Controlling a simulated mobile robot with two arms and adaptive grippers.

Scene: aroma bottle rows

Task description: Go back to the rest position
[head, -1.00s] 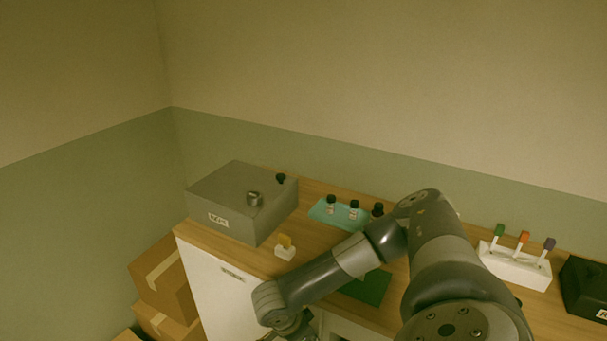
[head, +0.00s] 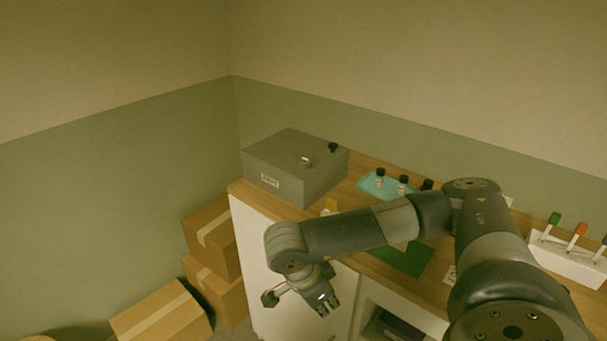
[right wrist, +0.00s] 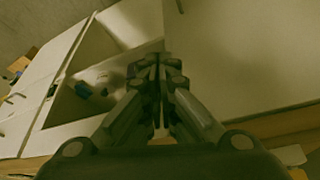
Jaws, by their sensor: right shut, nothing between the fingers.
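My right arm comes in from the right in the head view and reaches across in front of the cabinet. Its gripper (head: 326,303) hangs at the lower middle, in front of the cabinet (head: 272,268) and below its wooden top. In the right wrist view the fingers of the gripper (right wrist: 157,68) are together with nothing between them. Several small dark-capped bottles (head: 403,185) stand on a teal tray (head: 369,186) on the top. My left gripper is not in the head view.
A grey box (head: 280,165) stands on the top's left end. A green mat (head: 405,258) lies partly behind my arm. A white rack (head: 565,257) with coloured-capped sticks stands at the right. Cardboard boxes (head: 165,318) sit on the floor at the left.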

